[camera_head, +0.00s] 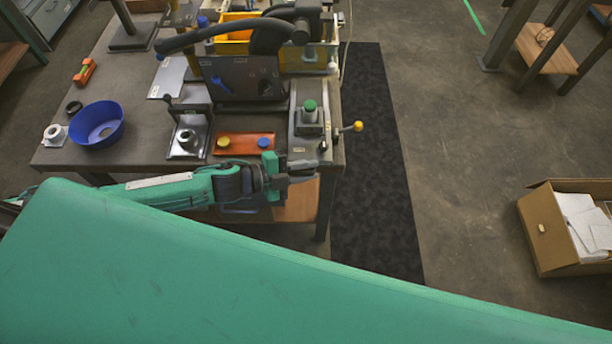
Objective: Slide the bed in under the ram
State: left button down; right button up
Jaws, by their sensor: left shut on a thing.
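My left gripper (306,170) reaches in from the left, low along the table's front edge. It is shut on a small grey part at the front end of a grey metal unit (297,134), which I take to be the bed. The grip itself is small and partly hidden by the fingers. The unit carries a block with a green knob (310,105), and a yellow-tipped lever (351,127) sticks out to its right. I cannot clearly make out the ram; a dark machine with a panel (242,78) stands behind and to the left. My right gripper is not in view.
On the table (142,103) are a blue bowl (97,124), a metal fixture (188,135), an orange tray (238,152) with yellow and blue buttons, and a red-orange level (85,72). A dark mat (375,170) and a cardboard box (548,236) lie right. The floor between is clear.

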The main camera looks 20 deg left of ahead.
pick_arm(q)
jog(key=shift+w+a+f, duration=0.3)
jog(key=shift+w+f, duration=0.1)
jog(key=shift+w, duration=0.25)
jog(key=c, duration=1.5)
grip_release()
jog(key=shift+w, duration=0.15)
jog(key=shift+r, duration=0.2)
jog(key=shift+b+v, duration=1.7)
jog(key=shift+v, duration=5.15)
